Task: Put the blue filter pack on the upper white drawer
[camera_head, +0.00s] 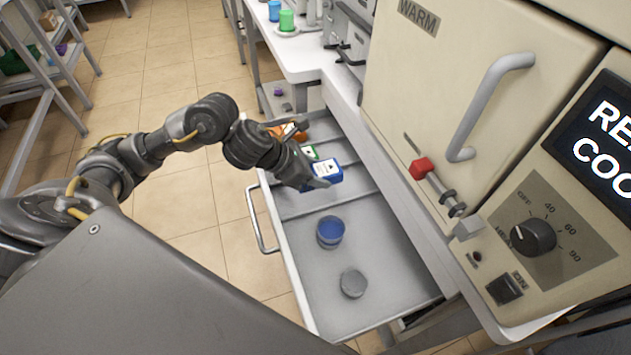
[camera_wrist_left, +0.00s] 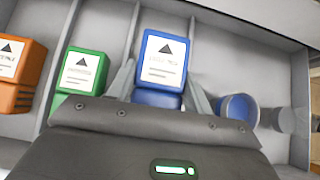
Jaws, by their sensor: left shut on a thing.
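The blue filter pack (camera_head: 326,172) has a white label with a black triangle. My left gripper (camera_head: 318,182) is shut on it, over the open white drawer (camera_head: 385,276). In the left wrist view the blue pack (camera_wrist_left: 162,62) sits between the two fingers of my left gripper (camera_wrist_left: 160,88). I cannot tell whether the pack touches the drawer floor. My right gripper is not in view.
A green pack (camera_wrist_left: 80,80) and an orange pack (camera_wrist_left: 20,75) stand in neighbouring drawer compartments. A blue cup (camera_head: 330,231) and a grey round piece (camera_head: 353,283) are in the front compartment. The oven (camera_head: 470,50) rises right of the drawer.

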